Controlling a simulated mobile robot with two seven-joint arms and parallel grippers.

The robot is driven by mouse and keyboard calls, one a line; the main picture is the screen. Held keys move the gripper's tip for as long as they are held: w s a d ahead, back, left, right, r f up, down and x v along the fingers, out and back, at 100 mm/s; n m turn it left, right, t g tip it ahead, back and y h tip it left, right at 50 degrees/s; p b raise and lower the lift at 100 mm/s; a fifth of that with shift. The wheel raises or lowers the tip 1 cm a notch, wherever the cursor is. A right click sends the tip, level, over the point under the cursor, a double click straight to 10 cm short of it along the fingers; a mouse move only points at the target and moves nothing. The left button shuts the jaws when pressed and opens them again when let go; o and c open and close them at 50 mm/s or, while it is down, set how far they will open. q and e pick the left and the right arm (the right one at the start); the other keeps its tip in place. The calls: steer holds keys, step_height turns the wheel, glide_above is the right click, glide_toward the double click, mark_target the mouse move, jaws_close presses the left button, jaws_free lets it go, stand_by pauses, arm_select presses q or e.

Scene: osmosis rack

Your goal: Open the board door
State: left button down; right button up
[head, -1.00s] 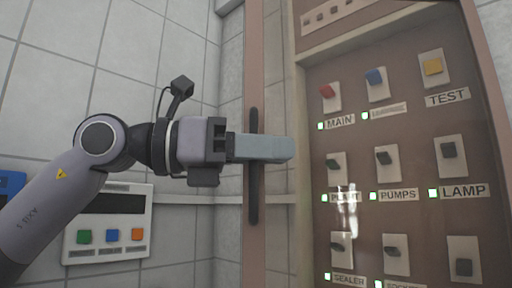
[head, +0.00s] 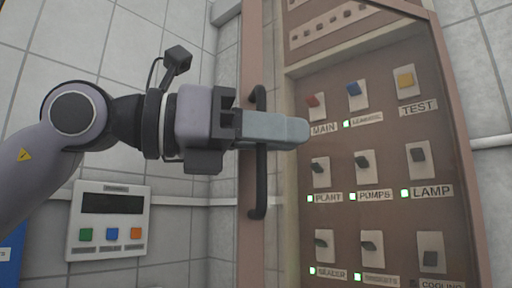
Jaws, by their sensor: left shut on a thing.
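The board door is a tall pinkish frame with a clear pane; its left upright (head: 251,222) bears a long black vertical handle (head: 261,190). My left gripper (head: 290,130) comes in from the left at the upper half of the handle. Its pale grey fingers are shut on the handle and cover part of it. Behind the pane is the brown board with labelled switches. I cannot tell how far the door stands from the board. My right gripper is not in view.
The board has red (head: 312,100), blue (head: 353,88) and yellow (head: 405,80) switches above rows of dark ones. A white control box (head: 110,221) with coloured buttons is on the tiled wall at left. A blue object (head: 12,255) shows at the left edge.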

arm_select(q)
steer(key=s+d+n+t+y+b, duration=0.1)
steer(key=s+d+t+b, duration=0.1)
steer(key=s+d+b, duration=0.7)
steer(key=shift+s+d+n, duration=0.3)
steer(key=shift+s+d, duration=2.6)
steer(key=shift+s, duration=0.85)
steer(key=shift+r, duration=0.1)
steer(key=c, duration=1.5)
jaws_free()
steer(key=shift+o, duration=0.2)
steer(key=shift+a, duration=0.1)
steer(key=b+v, duration=0.1)
steer(key=v, duration=0.6)
steer(key=shift+b, duration=0.35)
